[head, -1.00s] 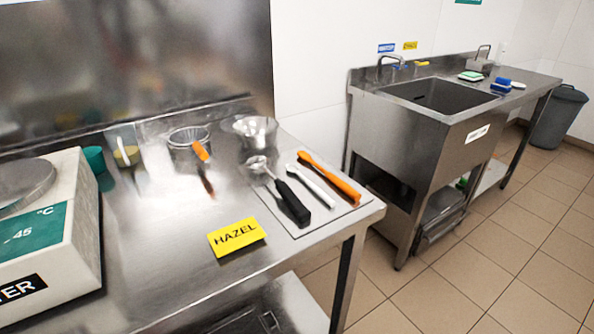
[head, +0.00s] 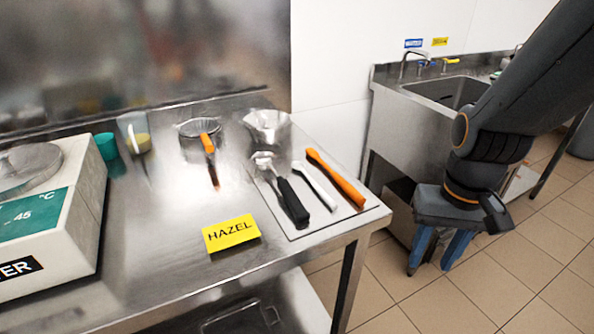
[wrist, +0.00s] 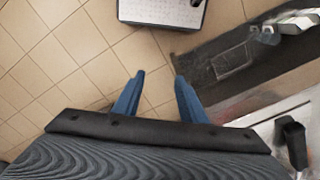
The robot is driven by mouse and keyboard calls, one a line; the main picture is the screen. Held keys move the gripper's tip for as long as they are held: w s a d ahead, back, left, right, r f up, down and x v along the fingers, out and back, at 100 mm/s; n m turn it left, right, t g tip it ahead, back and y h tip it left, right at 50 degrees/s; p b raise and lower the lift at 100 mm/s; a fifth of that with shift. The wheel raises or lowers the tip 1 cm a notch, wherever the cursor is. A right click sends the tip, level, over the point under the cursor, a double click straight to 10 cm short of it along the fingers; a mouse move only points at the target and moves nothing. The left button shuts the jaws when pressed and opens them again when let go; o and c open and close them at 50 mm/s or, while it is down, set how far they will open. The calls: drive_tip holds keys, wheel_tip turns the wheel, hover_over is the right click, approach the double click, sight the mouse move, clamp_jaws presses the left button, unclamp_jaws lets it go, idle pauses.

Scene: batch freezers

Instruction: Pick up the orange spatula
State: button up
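The orange spatula (head: 336,180) lies on a thin grey mat (head: 357,219) at the right end of the steel table. A white spatula (head: 315,185) lies just left of it, and a black-handled scoop (head: 292,203) lies left of that. My gripper (head: 427,266) is to the right of the table, over the tiled floor, pointing down. Its two blue fingers are apart with nothing between them; the wrist view also shows the open fingers (wrist: 155,85). The orange spatula is not clearly visible in the wrist view.
A yellow HAZEL card (head: 231,233) stands near the table's front. A wire-rimmed cup with an orange-handled tool (head: 207,143) and a metal bowl (head: 268,126) stand behind the mat. A sink (head: 445,92) stands beyond the gap.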

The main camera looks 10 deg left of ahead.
drive_tip(key=w+a+r+m+t+y+p, duration=0.1)
drive_tip(key=w+a+r+m+t+p, duration=0.1)
drive_tip(key=w+a+r+m+p, duration=0.8)
drive_tip(key=m+t+y+p, duration=0.1)
drive_tip(key=m+t+p, duration=0.1)
drive_tip(key=m, duration=1.5)
approach(346, 182)
drive_tip(key=shift+d+f, duration=0.1)
drive_tip(key=shift+f, duration=0.1)
drive_tip(key=shift+w+r+m, duration=0.1)
drive_tip(key=shift+m, duration=0.4)
drive_tip(key=shift+w+a, duration=0.15)
drive_tip(key=shift+a, duration=0.15)
drive_tip(key=shift+w+a+f+m+b, duration=0.15)
drive_tip(key=shift+f+b, duration=0.15)
drive_tip(key=shift+f, duration=0.2)
drive_tip(key=shift+w+f+m+b, duration=0.15)
drive_tip(key=shift+f+b, duration=0.1)
drive_tip(key=shift+f, duration=0.25)
drive_tip(key=shift+b+x, duration=1.45)
drive_tip(key=shift+x, duration=1.45)
drive_tip(key=shift+s+f, duration=0.1)
clamp_jaws()
